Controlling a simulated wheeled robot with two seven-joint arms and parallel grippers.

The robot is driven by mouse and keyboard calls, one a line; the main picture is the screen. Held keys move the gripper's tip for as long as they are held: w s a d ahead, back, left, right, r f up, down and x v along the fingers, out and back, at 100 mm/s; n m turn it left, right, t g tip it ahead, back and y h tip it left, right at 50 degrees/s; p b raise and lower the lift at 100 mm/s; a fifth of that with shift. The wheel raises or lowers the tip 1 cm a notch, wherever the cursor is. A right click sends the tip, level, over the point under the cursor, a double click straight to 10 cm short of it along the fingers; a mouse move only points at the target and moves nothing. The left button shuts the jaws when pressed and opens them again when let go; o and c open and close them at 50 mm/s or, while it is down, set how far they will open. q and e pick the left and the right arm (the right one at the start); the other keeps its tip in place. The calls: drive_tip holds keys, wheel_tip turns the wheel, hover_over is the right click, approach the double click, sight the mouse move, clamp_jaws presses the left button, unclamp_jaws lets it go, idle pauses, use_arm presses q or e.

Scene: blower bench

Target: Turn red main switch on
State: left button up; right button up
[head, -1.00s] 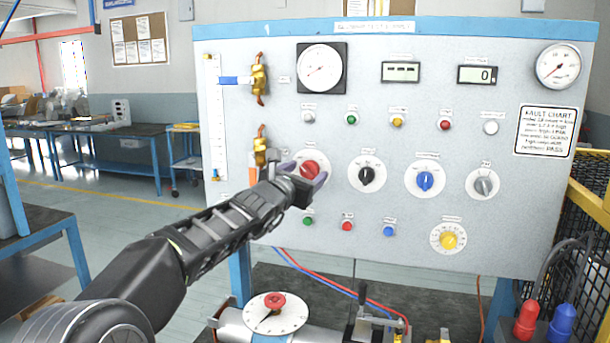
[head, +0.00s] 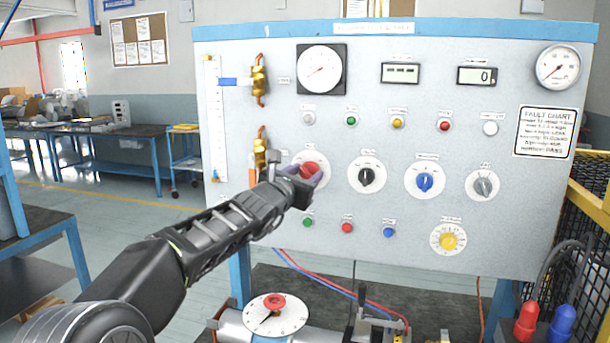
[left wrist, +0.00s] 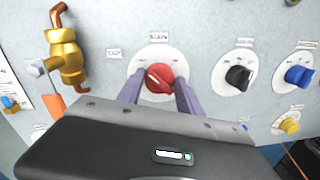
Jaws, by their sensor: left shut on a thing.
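The red main switch (head: 309,169) is a round knob on a white dial plate on the grey panel (head: 450,120). In the left wrist view the red knob (left wrist: 159,78) sits under a "MAIN" label, and its pointer line is tilted. My left gripper (head: 312,180) is at the knob, its purple fingers on either side of it. In the left wrist view the left gripper (left wrist: 159,90) is shut on the knob. The fingers and hand hide part of the dial plate in the head view. My right gripper is not in view.
Black (head: 367,175), blue (head: 425,181) and grey (head: 483,185) knobs stand right of the red one. A brass valve (head: 260,152) is close at the left. Small push buttons lie below. A yellow knob (head: 448,240) is lower right.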

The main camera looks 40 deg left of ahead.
use_arm(q)
drive_tip(key=shift+m, duration=0.4)
drive_tip(key=m+b, duration=0.1)
drive_tip(key=m, duration=0.1)
drive_tip(key=shift+d+r+m, duration=0.1)
drive_tip(key=shift+m, duration=0.2)
drive_tip(key=m, duration=0.4)
drive_tip(key=shift+r+g, duration=0.1)
drive_tip(key=shift+g, duration=0.2)
drive_tip(key=m+p, duration=0.1)
drive_tip(key=m, duration=0.3)
drive_tip(key=shift+d+m+y, duration=0.1)
drive_tip(key=shift+m+y, duration=0.2)
drive_tip(key=m+p, duration=0.2)
drive_tip(key=m, duration=0.3)
drive_tip(key=shift+g+y, duration=0.3)
drive_tip(key=shift+g, duration=0.1)
drive_tip(key=o, duration=1.3)
drive_tip(key=shift+o, duration=0.2)
drive_tip(key=shift+f, duration=0.2)
